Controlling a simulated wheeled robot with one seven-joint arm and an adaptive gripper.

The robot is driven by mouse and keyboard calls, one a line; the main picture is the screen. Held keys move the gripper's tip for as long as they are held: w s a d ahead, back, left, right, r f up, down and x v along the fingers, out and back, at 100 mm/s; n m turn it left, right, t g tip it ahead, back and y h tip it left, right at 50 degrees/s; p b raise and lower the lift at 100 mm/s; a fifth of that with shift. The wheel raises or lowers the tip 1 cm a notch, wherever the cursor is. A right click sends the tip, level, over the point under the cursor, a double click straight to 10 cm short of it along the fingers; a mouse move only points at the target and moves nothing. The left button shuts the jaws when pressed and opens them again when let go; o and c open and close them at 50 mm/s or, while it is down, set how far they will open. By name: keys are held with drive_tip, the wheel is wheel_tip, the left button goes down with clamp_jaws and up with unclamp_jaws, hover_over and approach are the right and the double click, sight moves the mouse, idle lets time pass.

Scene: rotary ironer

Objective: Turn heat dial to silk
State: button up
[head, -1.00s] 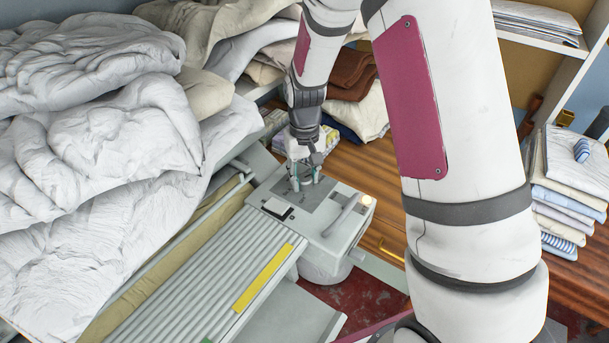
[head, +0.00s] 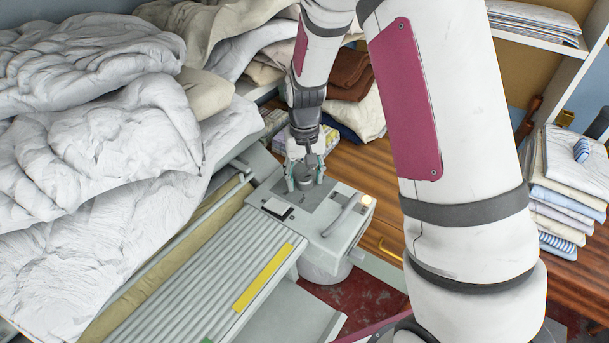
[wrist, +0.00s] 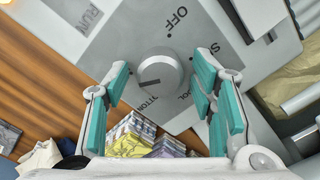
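The heat dial (wrist: 160,74) is a round grey knob on the ironer's grey panel, with a dark mark on its lower left, toward lettering ending "TTON". "OFF" shows above it and a word starting with "S" to its right; a word ending "OOL" is partly hidden by a finger. In the head view, my gripper (head: 305,178) points down over the dial (head: 304,183) at the ironer's end.
Heaped white bedding (head: 90,180) lies left of the ironer. Folded linens (head: 570,190) are stacked at right.

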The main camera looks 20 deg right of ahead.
sight(305, 177)
wheel_tip(305, 177, up, 12)
idle(0.7)
idle(0.4)
drive_tip(key=s+r+n+t, duration=0.1)
drive_tip(key=s+r+t, duration=0.1)
drive_tip(key=s+r, duration=1)
drive_tip(key=s+r+t, duration=0.2)
drive_tip(key=s, duration=1.1)
drive_tip(key=shift+s+d+r+n+t, duration=0.15)
drive_tip(key=shift+s+d+n+t, duration=0.05)
drive_tip(key=shift+s+n+t, duration=0.2)
drive_tip(key=shift+d, duration=0.1)
